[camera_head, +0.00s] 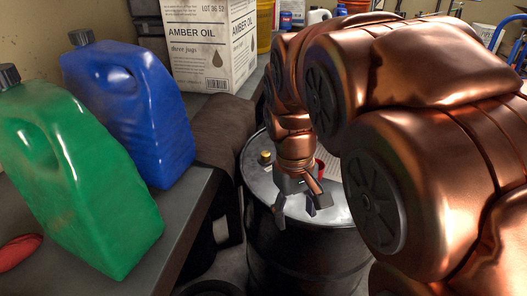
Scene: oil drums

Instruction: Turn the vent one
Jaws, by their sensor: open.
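A black oil drum (305,252) with a grey metal lid (258,185) stands in the middle of the view. A small brass fitting (265,158) sticks up near the left rim of the lid, and it may be the vent. A red piece (320,169) shows partly behind my gripper; I cannot tell what it is. My gripper (298,209) points down over the front part of the lid. Its dark fingers are apart with nothing between them. The brass fitting is to the left of and behind the fingers. My copper arm hides the right part of the lid.
A dark bench (190,215) on the left holds a green jug (85,180), a blue jug (135,105) and a red object (18,252). An Amber Oil carton (205,45) stands behind. A yellow drum (264,25) and several small containers are at the back.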

